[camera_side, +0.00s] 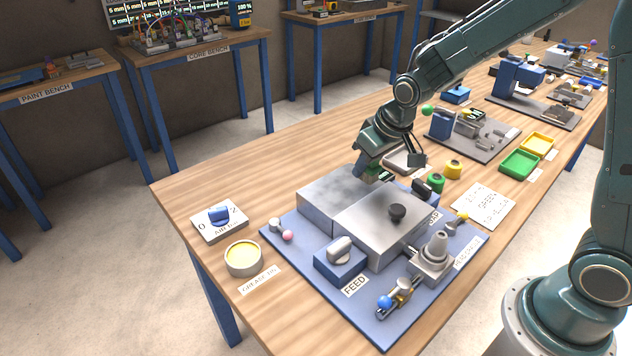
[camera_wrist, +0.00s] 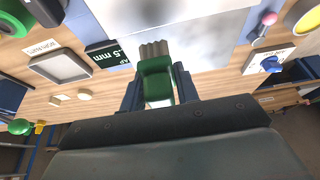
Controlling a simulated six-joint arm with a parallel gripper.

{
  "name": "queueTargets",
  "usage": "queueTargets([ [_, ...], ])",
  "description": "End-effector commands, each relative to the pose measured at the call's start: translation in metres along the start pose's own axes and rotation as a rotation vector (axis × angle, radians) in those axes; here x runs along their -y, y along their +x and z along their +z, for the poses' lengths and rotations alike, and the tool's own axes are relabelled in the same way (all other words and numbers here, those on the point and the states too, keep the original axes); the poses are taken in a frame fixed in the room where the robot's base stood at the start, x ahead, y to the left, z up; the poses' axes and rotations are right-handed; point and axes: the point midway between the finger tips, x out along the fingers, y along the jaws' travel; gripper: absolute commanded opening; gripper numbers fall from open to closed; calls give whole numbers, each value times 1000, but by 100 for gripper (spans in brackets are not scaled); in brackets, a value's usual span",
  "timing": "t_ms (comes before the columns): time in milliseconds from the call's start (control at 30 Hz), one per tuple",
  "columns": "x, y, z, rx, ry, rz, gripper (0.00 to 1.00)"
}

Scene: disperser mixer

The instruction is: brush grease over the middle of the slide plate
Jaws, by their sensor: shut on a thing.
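My gripper (camera_side: 374,168) is shut on a green-handled brush (camera_wrist: 156,80), which also shows in the side view as a small green patch. The round grease tin (camera_side: 243,256) holds yellow grease at the front left.
A grey block (camera_side: 372,226) with a black knob stands next to the plate on the blue base (camera_side: 385,333). A blue FEED box (camera_side: 340,260) is in front. A switch panel (camera_side: 219,219) lies left. Green and yellow trays (camera_side: 520,164) are at right.

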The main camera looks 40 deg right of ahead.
Motion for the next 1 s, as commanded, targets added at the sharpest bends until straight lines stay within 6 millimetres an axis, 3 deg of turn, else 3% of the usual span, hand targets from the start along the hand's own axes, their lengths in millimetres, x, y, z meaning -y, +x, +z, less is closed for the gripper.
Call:
queueTargets([
  [267,3,0,-2,-1,-10,-4,12],
  [467,25,5,-14,-1,-69,-30,12],
  [667,73,13,-32,2,-196,-86,12],
  [1000,188,23,-54,2,-482,-204,12],
])
